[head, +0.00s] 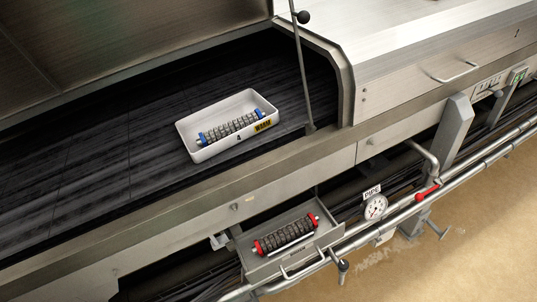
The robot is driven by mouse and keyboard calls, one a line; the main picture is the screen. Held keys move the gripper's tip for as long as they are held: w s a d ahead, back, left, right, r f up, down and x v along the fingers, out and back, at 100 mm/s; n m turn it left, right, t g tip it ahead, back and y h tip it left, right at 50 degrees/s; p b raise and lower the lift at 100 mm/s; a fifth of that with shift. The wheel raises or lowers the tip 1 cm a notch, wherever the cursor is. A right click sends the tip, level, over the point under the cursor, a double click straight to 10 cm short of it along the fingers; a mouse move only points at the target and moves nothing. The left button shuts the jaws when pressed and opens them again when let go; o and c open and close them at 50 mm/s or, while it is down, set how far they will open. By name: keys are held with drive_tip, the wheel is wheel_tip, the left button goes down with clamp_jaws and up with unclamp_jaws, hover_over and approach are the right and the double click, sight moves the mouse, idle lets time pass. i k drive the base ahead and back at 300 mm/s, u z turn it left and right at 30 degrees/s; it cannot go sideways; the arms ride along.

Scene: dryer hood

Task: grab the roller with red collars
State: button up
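The roller with red collars (286,236) lies in an open grey metal tray (258,268) below the edge of the machine's dark belt. It has a dark ribbed body with a red collar near each end, and it lies tilted up to the right in the picture. A similar roller with blue collars (231,128) lies in a white tray (208,153) on the belt, above and to the left. My gripper is not in view.
A thin upright rod (301,70) with a black knob stands at the hood opening. A gauge (375,207) labelled PIPE, a red-handled valve (427,191) and long pipes run right of the grey tray. Bare tan floor (480,240) shows at lower right.

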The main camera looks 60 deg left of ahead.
sight(310, 222)
drive_tip(key=u, duration=0.7)
drive_tip(key=k, duration=0.4)
drive_tip(key=u, duration=0.15)
